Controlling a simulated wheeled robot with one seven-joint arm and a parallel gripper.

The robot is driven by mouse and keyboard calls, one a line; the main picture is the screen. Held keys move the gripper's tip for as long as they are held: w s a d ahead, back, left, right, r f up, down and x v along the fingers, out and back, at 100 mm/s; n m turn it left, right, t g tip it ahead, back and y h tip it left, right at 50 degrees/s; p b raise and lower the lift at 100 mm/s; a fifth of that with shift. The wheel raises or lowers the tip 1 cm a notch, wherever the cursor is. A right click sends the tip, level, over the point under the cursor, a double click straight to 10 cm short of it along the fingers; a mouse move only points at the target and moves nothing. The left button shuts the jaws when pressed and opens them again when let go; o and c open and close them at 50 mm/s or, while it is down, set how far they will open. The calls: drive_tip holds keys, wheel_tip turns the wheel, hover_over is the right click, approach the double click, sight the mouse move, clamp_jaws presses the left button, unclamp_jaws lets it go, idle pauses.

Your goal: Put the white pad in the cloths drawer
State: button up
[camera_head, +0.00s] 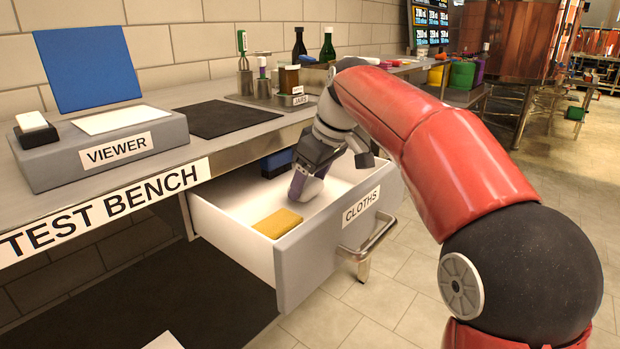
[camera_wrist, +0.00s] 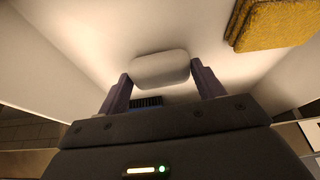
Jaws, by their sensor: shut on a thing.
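The cloths drawer (camera_head: 361,207) stands pulled open under the test bench, with a CLOTHS label on its front. My gripper (camera_head: 302,190) reaches down inside the drawer, near its middle. In the wrist view my gripper (camera_wrist: 162,80) is shut on a white pad (camera_wrist: 160,68), with one purple finger at each side of it. The pad is pale and round-cornered. In the head view I cannot make the pad out at the fingertips. Whether it touches the drawer floor I cannot tell.
A yellow cloth (camera_head: 277,223) lies in the drawer's near corner; the wrist view also shows it (camera_wrist: 275,22). A blue block (camera_head: 277,163) sits at the drawer's back. The viewer (camera_head: 110,150), with a small white-topped block (camera_head: 32,121), stands on the bench.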

sight(310, 183)
drive_tip(key=shift+f+b, duration=0.35)
drive_tip(key=shift+f, duration=0.15)
drive_tip(key=o, duration=1.3)
drive_tip(key=shift+r, duration=0.15)
wheel_tip(310, 183, up, 12)
drive_tip(key=p, duration=1.1)
drive_tip(key=shift+r+p, duration=0.25)
drive_tip(key=shift+p, duration=0.1)
